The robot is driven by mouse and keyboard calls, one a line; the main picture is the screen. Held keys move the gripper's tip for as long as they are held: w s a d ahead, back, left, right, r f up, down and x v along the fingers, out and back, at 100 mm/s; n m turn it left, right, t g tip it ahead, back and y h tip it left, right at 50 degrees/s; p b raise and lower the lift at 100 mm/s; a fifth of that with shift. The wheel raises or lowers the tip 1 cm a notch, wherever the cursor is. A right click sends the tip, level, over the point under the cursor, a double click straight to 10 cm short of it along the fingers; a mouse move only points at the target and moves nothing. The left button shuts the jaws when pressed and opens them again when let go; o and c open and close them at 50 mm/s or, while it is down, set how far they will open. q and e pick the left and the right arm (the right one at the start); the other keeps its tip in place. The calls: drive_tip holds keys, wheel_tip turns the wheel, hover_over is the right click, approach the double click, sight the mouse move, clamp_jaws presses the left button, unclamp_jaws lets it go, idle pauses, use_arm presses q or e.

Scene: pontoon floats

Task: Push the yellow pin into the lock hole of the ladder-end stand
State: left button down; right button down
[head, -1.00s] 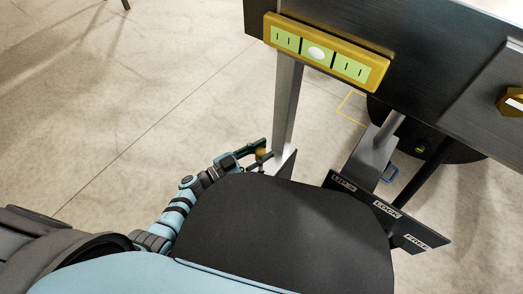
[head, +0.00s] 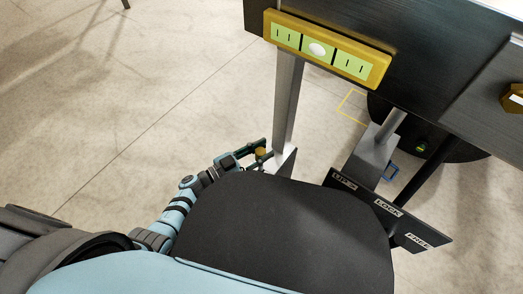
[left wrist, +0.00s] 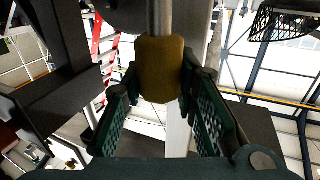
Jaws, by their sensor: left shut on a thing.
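The yellow pin (head: 261,151) is in my left gripper (head: 258,153), beside the foot of a grey post (head: 287,105) that appears to belong to the stand. In the left wrist view the pin's brownish-yellow knob (left wrist: 161,68) sits between the green fingers of the left gripper (left wrist: 160,88), with a metal rod running up from it. The gripper is shut on the knob. The lock hole is not visible in either view, and I cannot tell whether the pin's tip touches the stand. My right gripper is not in view.
A dark plate with UP, LOCK and FREE labels (head: 388,208) stands at the lower right. A yellow-framed level panel (head: 327,50) is on the dark beam above. The floor at left (head: 90,100) is clear.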

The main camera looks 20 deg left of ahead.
use_arm(q)
drive_tip(key=shift+f+b, duration=1.95)
drive_tip(key=shift+f, duration=0.35)
drive_tip(key=c, duration=1.2)
unclamp_jaws()
drive_tip(key=v, duration=1.2)
